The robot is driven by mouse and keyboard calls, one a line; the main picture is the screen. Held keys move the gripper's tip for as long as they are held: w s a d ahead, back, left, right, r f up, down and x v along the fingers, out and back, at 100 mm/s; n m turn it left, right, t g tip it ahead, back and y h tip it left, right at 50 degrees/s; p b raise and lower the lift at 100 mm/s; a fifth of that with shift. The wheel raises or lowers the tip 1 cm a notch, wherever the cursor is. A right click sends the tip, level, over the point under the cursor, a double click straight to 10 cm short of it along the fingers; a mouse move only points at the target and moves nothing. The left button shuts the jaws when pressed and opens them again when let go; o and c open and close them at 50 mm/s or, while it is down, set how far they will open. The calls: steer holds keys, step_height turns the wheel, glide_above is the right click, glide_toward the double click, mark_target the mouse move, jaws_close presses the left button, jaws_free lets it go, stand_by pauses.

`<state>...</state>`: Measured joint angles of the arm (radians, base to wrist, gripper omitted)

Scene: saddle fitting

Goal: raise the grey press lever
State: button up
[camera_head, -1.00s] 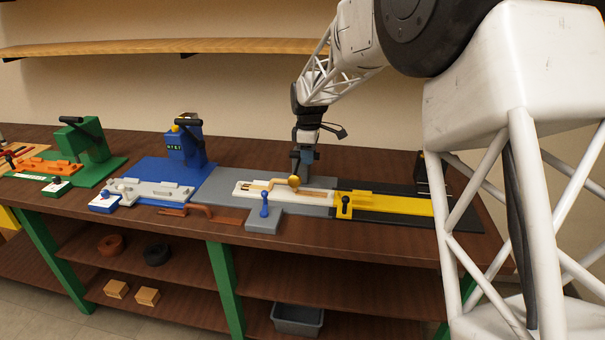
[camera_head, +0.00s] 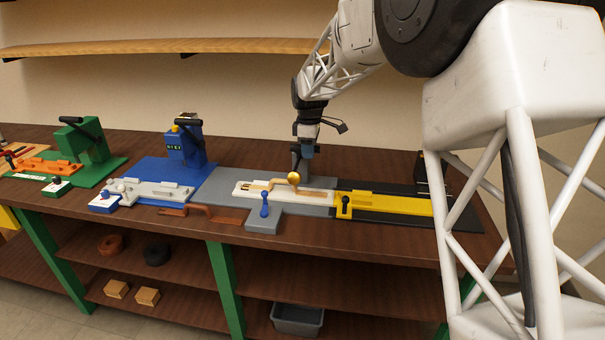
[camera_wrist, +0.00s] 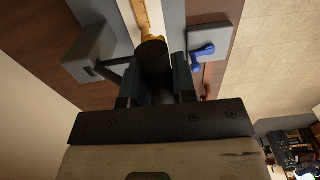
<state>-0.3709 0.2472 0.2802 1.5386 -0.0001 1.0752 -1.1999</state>
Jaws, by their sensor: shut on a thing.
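The grey press (camera_wrist: 88,55) shows as a grey block left of my fingers in the wrist view. The lever's dark round grip (camera_wrist: 153,62) lies between my two fingers in the wrist view. My gripper (camera_wrist: 155,85) is shut on it. In the head view the grip is too small to make out. A gold round knob (camera_head: 294,177) shows just below my gripper, above the white fixture (camera_head: 245,188).
A blue-handled clamp (camera_head: 264,207) stands on the grey base's front tab. A yellow fixture (camera_head: 385,203) is to the right. A brown handled piece (camera_head: 205,213) lies at the front edge. Blue (camera_head: 183,148) and green (camera_head: 90,142) presses stand left with raised levers.

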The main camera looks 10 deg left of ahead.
steer(key=shift+w, duration=0.1)
steer(key=shift+w+r, duration=0.4)
steer(key=shift+r, duration=0.15)
steer(key=shift+w+r, duration=0.1)
steer(key=shift+r, duration=0.05)
steer(key=shift+w+r, duration=0.4)
steer(key=shift+r, duration=0.15)
stand_by(0.4)
steer(key=shift+w+r, duration=0.1)
steer(key=shift+o, duration=0.2)
steer(key=shift+w+r, duration=0.45)
steer(key=shift+o, duration=0.5)
steer(key=shift+w, duration=0.1)
steer(key=shift+r, duration=0.1)
